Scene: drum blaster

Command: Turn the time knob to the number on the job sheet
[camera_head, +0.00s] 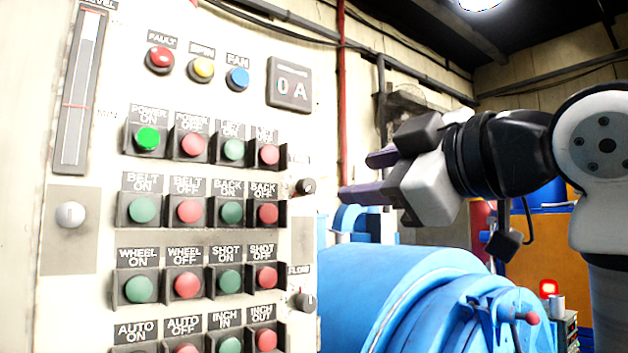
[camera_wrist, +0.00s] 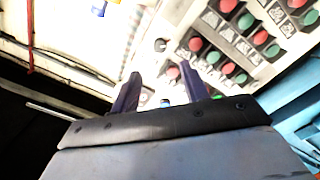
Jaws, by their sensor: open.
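A small dark knob (camera_head: 306,186) sits at the right edge of the control panel (camera_head: 60,310), under a label too blurred and cut off to read. Its position suits the time knob, but I cannot read its numbers or pointer setting. My gripper (camera_head: 358,177) is open and empty, to the right of this knob and apart from it, fingers pointing left towards the panel. In the wrist view the open fingers (camera_wrist: 159,72) point at the panel's edge, where a small round knob (camera_wrist: 160,45) shows just beyond them. No job sheet can be made out.
A second knob (camera_head: 303,301), marked FLOW, sits lower on the same edge. Rows of red and green buttons (camera_head: 190,211) lie left of the knobs. A display (camera_head: 290,85) reads 0 A. Large blue machinery (camera_head: 420,300) fills the space below my arm.

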